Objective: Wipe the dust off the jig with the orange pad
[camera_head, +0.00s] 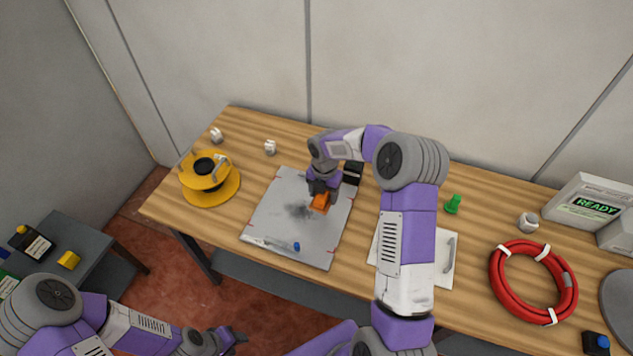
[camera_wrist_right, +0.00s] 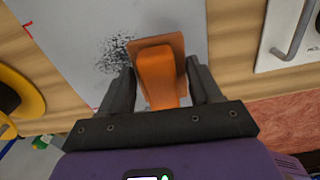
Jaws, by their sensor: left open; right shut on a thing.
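The jig (camera_head: 270,222) is a flat light-grey plate on the wooden table, with small red marks near its edges. A dark speckled patch of dust (camera_head: 298,211) lies near its middle; the dust also shows in the right wrist view (camera_wrist_right: 114,52). My right gripper (camera_head: 319,193) is above the jig, shut on the orange pad (camera_head: 320,203). In the right wrist view the pad (camera_wrist_right: 157,75) sits between the fingers, just beside the dust. I cannot tell whether the pad touches the plate. My left gripper (camera_head: 235,337) is open and empty, low in front of the table.
A yellow spool (camera_head: 209,190) stands left of the jig. A clear tube with a blue end (camera_head: 296,247) lies on the jig's front edge. Right of it are a white plate with a handle (camera_head: 448,262), a green piece (camera_head: 453,204) and a red hose coil (camera_head: 498,283). A side table (camera_head: 92,243) stands left.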

